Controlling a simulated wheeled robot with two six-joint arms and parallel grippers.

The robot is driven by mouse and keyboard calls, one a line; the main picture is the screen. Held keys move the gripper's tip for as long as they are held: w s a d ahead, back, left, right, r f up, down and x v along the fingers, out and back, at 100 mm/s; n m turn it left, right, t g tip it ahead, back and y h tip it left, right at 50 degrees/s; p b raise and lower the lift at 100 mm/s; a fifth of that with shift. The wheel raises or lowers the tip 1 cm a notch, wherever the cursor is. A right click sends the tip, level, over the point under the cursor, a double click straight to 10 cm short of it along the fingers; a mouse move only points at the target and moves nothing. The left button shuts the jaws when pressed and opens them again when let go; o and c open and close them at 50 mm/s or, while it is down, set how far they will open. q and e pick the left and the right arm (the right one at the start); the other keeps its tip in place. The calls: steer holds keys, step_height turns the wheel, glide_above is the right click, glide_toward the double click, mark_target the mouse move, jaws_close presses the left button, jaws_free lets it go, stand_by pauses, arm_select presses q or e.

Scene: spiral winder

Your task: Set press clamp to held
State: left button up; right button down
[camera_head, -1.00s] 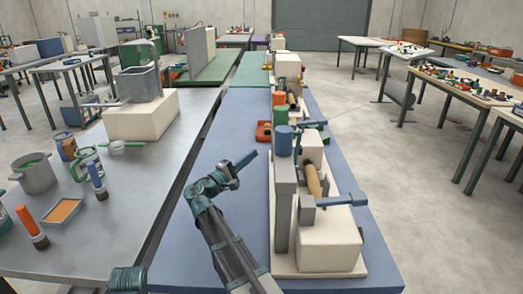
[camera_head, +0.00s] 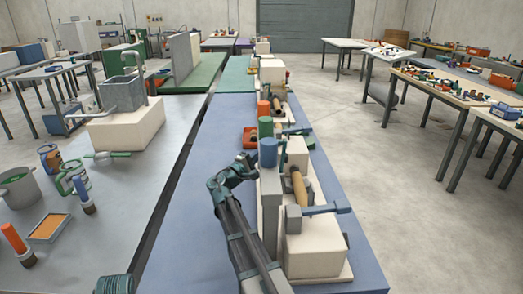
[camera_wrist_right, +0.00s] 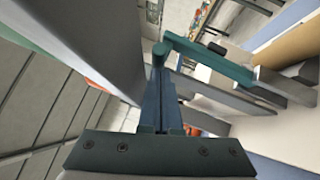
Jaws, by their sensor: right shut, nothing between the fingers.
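The nearest winder unit stands on the blue bench top (camera_head: 190,225). It has a tall grey post (camera_head: 269,210) with a blue cylinder (camera_head: 268,152) on top, a cream block (camera_head: 312,250), a tan roller (camera_head: 299,187) and a blue lever (camera_head: 325,209) on a grey block. I cannot tell which part is the press clamp. My right gripper (camera_head: 249,161) is beside the post's upper left, its tip partly lost against the unit. In the right wrist view the blue fingers (camera_wrist_right: 161,95) are together and empty, close to a teal lever (camera_wrist_right: 215,64).
More units line the bench behind, with a green cylinder (camera_head: 265,127) and an orange-red tray (camera_head: 250,137). The grey table (camera_head: 110,225) at left holds a pot (camera_head: 17,188) and a box on a cream block (camera_head: 125,125). Open floor (camera_head: 410,210) lies at right.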

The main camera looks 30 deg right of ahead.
arm_select(q)
step_height(320, 180, up, 3)
steer(key=p, duration=0.3)
arm_select(e)
steer(key=shift+s+d+r+m+g+y, duration=0.35)
steer(key=shift+s+d+m+y, duration=0.15)
steer(key=shift+d+m, duration=0.25)
arm_select(q)
steer(key=shift+f, duration=0.1)
arm_select(e)
steer(key=shift+w, duration=0.1)
arm_select(q)
steer(key=shift+w+a+f+b, duration=0.15)
steer(key=shift+a+f+b, duration=0.35)
steer(key=shift+a+b, duration=0.05)
steer(key=shift+w+a+f+b, duration=0.15)
steer(key=shift+a+f+b, duration=0.35)
steer(key=shift+b, duration=0.05)
arm_select(e)
steer(key=w+v, duration=0.3)
steer(key=v, duration=0.9)
steer(key=shift+s+a+f, duration=0.3)
steer(key=shift+a+f, duration=0.05)
steer(key=shift+a, duration=0.35)
